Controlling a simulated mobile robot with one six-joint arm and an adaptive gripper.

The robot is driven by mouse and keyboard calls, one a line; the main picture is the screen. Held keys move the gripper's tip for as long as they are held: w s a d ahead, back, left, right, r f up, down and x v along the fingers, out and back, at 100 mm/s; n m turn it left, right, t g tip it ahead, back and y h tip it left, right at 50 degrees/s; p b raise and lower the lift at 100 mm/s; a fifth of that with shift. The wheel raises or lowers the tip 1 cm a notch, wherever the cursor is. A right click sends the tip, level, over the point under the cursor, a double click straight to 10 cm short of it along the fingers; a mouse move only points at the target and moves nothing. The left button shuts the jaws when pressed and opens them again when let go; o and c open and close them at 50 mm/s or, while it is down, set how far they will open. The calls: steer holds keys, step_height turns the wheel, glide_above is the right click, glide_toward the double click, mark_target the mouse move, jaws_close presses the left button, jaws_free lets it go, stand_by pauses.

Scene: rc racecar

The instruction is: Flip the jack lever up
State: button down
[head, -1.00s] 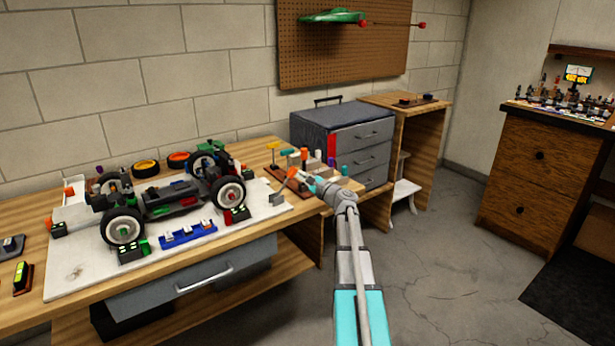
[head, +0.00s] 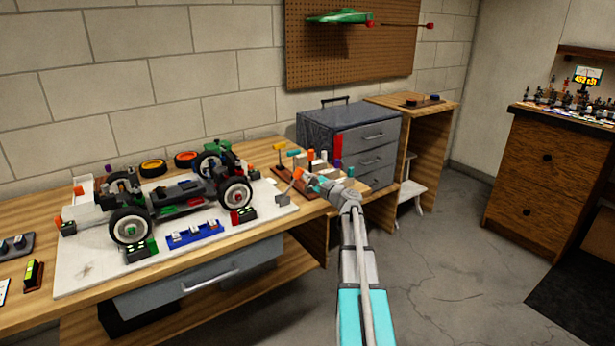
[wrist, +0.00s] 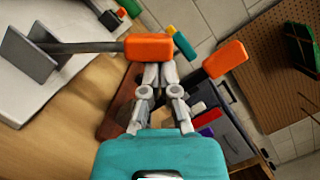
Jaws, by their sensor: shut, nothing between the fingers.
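The jack lever is a grey rod with an orange grip (wrist: 150,47) at its end. It runs from a grey plate-like jack base (wrist: 30,52) at the left of the wrist view. In the head view the lever's orange grip (head: 299,175) is above and right of the small grey base (head: 283,200) at the board's right corner, so the lever slants upward. My gripper (wrist: 158,70) is shut and empty, with its fingertips right at the orange grip; I cannot tell whether they touch. In the head view my gripper (head: 313,181) is just right of the grip.
A tool rack (head: 318,167) with several coloured handles stands close behind my gripper; another orange handle (wrist: 225,59) is right of my fingers. A car chassis (head: 185,199) sits on the white board (head: 85,270) to the left. A grey drawer box (head: 345,130) stands behind.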

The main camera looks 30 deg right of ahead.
steer(key=shift+a+r+n+p, duration=0.2)
steer(key=shift+r+n+p, duration=0.1)
steer(key=shift+n, duration=0.1)
steer(key=shift+a+r+n+y+p, duration=0.3)
steer(key=shift+a+r+n+p, duration=0.3)
steer(key=shift+n+p, duration=0.3)
steer(key=a+r+n+g+h+p, duration=0.1)
steer(key=a+n+g+p, duration=0.2)
steer(key=a+n, duration=0.9)
steer(key=shift+a+n+h+p, duration=0.3)
steer(key=shift+n+p, duration=0.1)
steer(key=shift+p, duration=1.25)
steer(key=shift+r, duration=0.1)
steer(key=shift+d, duration=0.1)
